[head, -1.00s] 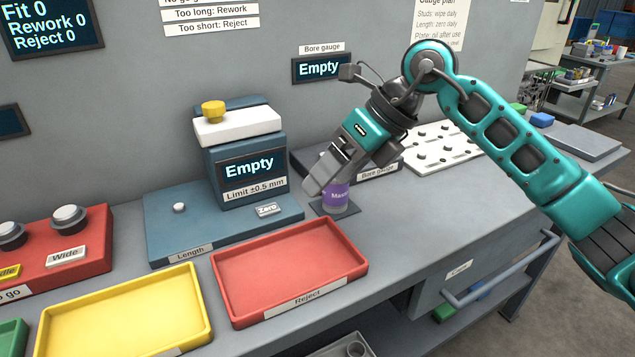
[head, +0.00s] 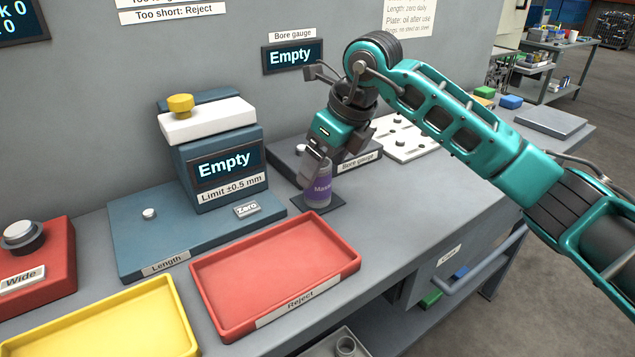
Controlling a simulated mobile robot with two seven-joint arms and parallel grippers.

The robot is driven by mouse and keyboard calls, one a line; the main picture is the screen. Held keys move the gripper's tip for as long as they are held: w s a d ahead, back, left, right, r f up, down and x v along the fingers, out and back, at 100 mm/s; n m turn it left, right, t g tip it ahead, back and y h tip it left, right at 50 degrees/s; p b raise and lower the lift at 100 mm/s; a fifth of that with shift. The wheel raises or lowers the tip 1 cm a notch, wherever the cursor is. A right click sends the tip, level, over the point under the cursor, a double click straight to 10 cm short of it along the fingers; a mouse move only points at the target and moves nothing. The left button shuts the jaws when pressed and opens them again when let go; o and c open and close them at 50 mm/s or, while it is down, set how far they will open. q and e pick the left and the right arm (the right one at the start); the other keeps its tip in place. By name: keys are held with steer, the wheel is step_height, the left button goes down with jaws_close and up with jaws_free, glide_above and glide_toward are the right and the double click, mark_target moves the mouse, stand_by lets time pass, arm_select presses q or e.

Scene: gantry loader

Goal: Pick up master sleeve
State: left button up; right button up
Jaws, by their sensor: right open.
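The jaws are open; whether a finger touches the sleeve cannot be told. The gripper hides part of the sleeve's top. My left gripper is not in view.
The red reject tray (head: 342,265) and yellow tray (head: 183,326) are empty in front. The blue length gauge (head: 127,243) stands left of the sleeve. The bore gauge (head: 284,161) and a white pegged plate (head: 416,151) are behind it. Bare bench lies to the right.

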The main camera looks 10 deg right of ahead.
mark_target(317, 182)
steer(key=x, duration=0.5)
steer(key=shift+s+d+f+b, duration=0.1)
steer(key=shift+s+b, duration=0.1)
steer(key=shift+b, duration=0.15)
steer(key=c, duration=1.4)
